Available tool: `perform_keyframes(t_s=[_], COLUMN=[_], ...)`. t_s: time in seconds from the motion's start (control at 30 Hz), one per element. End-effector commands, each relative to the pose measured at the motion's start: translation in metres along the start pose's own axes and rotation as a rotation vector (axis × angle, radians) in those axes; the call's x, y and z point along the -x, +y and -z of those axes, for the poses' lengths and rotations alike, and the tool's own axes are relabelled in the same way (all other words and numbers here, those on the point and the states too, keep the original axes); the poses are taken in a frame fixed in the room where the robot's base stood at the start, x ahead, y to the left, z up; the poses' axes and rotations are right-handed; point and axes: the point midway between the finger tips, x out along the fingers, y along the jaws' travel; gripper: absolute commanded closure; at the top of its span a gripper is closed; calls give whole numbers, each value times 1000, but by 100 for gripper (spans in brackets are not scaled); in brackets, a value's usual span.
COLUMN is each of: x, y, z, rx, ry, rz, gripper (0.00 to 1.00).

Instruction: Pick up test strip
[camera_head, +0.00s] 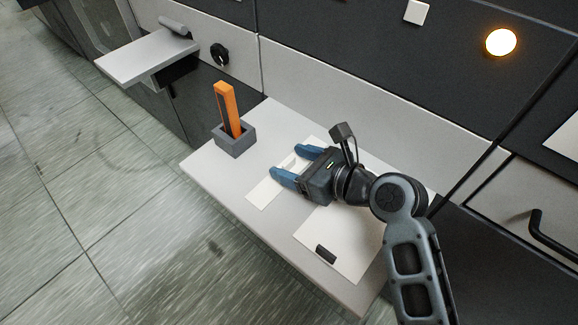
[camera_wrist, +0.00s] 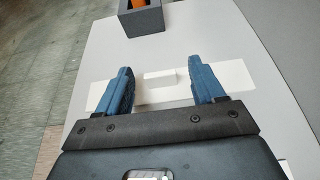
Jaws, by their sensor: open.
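A flat white strip (camera_head: 263,194), which looks like the test strip, lies on the light grey shelf (camera_head: 210,165). In the wrist view the strip (camera_wrist: 237,75) runs crosswise under my gripper and shows past both fingers. A small raised white block (camera_wrist: 159,79) sits on or beside its middle, between the fingers; I cannot tell whether it is part of the strip. My gripper (camera_head: 287,162) is open above the strip, with its blue fingers apart. In the wrist view the space between the fingertips (camera_wrist: 159,67) holds nothing gripped. The palm hides the near part of the shelf.
A grey holder (camera_head: 235,142) with an upright orange tool (camera_head: 228,108) stands at the shelf's far left. A white sheet (camera_head: 345,240) with a small black piece (camera_head: 326,254) lies near the front edge. The dark machine front rises behind. Shelf space left of the strip is clear.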

Motion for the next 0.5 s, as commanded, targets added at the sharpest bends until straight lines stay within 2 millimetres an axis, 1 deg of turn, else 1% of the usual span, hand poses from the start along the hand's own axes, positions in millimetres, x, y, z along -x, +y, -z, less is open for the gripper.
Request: perform_keyframes(t_s=[0.1,0.5], x=[0,0], y=[0,0], z=[0,0], rx=[0,0], ry=[0,0], rz=[0,0], gripper=[33,71])
